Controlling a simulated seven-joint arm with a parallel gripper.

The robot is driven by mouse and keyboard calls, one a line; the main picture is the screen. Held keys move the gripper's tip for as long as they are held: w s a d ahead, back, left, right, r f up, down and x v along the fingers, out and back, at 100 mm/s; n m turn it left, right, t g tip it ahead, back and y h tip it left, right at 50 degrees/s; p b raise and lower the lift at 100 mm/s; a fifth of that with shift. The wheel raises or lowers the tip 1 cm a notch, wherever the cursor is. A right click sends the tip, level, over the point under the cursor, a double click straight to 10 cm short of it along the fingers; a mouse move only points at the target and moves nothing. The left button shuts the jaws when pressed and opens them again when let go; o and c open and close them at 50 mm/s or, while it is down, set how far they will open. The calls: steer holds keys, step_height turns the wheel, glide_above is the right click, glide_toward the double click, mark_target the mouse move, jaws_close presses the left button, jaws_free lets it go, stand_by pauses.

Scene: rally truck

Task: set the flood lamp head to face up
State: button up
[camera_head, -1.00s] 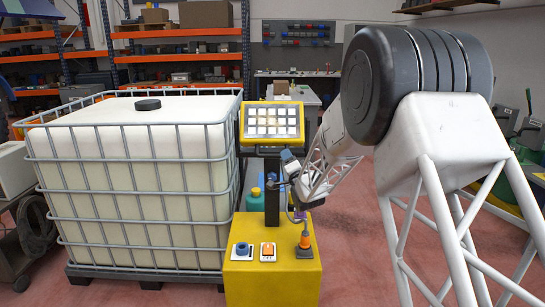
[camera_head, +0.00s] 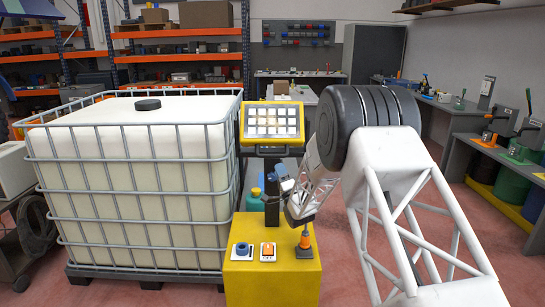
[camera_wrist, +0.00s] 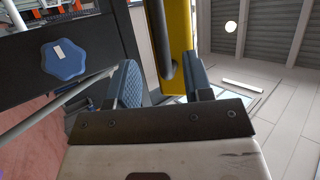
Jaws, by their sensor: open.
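The flood lamp head (camera_head: 271,124) is a yellow frame with a lit grid of panels, facing roughly towards the head camera. A dark bar (camera_head: 269,152) runs along its lower edge. My gripper (camera_head: 280,174) is just below the lamp head, beside its dark post. In the wrist view the blue-padded jaws of my gripper (camera_wrist: 161,70) are apart. The yellow lamp edge (camera_wrist: 180,35) and a dark curved bar (camera_wrist: 157,40) show in the gap between them. I cannot tell whether either jaw touches them. A blue knob (camera_wrist: 65,59) shows on a dark part at left.
The yellow pedestal (camera_head: 271,278) bears a blue knob (camera_head: 242,249), an orange switch (camera_head: 267,249) and an orange cone-shaped item (camera_head: 305,241). A large caged white tank (camera_head: 130,145) stands close on the left. A workbench (camera_head: 470,150) stands at right.

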mark_target(273, 155)
steer(key=shift+x, duration=3.85)
jaws_close()
